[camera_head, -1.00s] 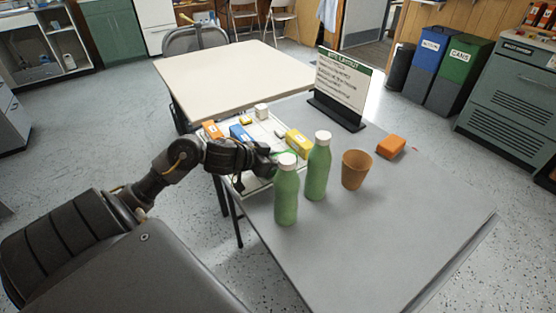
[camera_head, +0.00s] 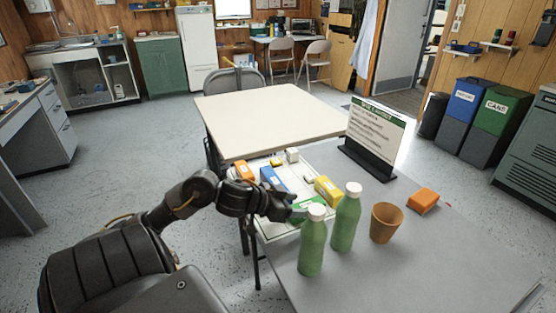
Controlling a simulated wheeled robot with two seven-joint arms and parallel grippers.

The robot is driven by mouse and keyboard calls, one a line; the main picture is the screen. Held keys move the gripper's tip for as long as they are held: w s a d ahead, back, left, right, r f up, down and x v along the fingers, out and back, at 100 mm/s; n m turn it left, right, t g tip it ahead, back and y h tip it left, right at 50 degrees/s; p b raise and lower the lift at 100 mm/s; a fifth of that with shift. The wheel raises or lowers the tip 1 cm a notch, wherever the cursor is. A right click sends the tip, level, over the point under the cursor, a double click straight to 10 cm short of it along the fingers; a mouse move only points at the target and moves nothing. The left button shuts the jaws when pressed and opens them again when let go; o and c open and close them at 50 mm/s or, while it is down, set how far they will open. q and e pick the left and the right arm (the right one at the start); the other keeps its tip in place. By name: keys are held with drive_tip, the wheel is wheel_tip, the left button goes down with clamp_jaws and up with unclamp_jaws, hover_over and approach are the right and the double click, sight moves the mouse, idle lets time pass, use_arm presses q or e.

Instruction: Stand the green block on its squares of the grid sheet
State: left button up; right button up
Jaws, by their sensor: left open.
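The green block (camera_head: 307,205) lies on the white grid sheet (camera_head: 269,229), near its front right part. It is partly hidden behind a green bottle and my gripper. My left gripper (camera_head: 288,209) reaches in from the left, low over the sheet, right beside the green block. It is open, and I cannot tell whether the block is between its fingers. An orange block (camera_head: 244,170), a blue block (camera_head: 273,180) and a yellow block (camera_head: 328,190) also lie on the sheet. My right gripper is not in view.
Two green bottles with white caps (camera_head: 312,246) (camera_head: 346,222) stand close to the right of my gripper. The grey table's (camera_head: 420,270) front right is clear.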

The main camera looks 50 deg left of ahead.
use_arm(q)
drive_tip(key=p+v, duration=0.1)
drive_tip(key=v, duration=0.5)
drive_tip(key=shift+d, duration=0.1)
drive_tip(key=shift+v, duration=0.9)
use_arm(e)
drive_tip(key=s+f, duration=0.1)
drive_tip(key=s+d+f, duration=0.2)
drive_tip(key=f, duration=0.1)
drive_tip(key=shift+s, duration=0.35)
use_arm(q)
drive_tip(key=shift+f, duration=0.1)
